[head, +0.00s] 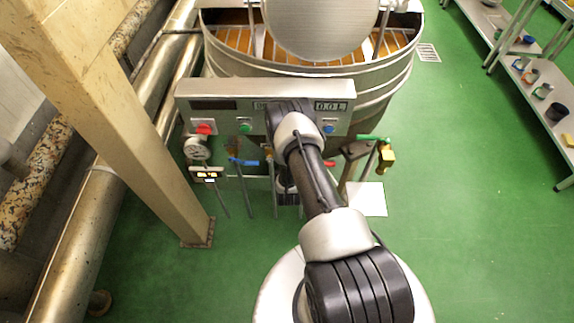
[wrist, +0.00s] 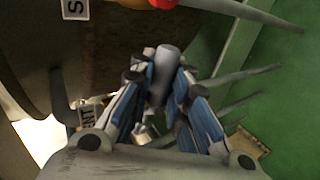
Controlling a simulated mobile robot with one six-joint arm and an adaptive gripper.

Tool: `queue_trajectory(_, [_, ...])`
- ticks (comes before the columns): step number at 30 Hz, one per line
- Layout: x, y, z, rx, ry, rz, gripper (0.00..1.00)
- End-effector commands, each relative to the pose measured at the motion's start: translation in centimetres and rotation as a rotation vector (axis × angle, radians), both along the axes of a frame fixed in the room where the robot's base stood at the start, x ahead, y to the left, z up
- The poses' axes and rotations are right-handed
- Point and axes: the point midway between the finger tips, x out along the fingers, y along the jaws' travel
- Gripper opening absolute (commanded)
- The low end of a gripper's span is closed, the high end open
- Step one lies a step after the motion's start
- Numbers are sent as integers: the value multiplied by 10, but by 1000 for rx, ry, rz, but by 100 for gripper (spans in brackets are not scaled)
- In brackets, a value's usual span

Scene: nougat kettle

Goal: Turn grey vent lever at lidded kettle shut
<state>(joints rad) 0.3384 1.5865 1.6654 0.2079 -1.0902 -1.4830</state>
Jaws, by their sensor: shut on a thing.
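The kettle (head: 376,85) stands at the top of the head view, with its round lid (head: 312,28) over it and orange-brown contents showing around. In the wrist view the grey vent lever (wrist: 165,63) is a plain rounded grey grip between the fingers. My gripper (wrist: 167,78) has blue-padded fingers closed on this lever from both sides. A partly covered label (wrist: 88,112) reading "ENT" is left of the fingers. The valve body beneath the lever is mostly hidden. In the head view my arm and the control panel hide the lever and fingers.
The control panel (head: 225,118) overhangs the valve area. Beside it are a blue lever (head: 243,161), a red lever (head: 330,164) and a green lever (head: 372,138). A beige column (head: 125,120) stands left. Green floor (head: 470,200) is clear at right, before the shelves (head: 535,95).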

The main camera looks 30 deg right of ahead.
Motion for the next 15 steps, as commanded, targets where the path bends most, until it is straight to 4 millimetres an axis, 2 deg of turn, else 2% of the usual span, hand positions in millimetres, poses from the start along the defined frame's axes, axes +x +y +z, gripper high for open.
queue_trajectory(15, [-3, 0, 3, -54, 44, -2, 0])
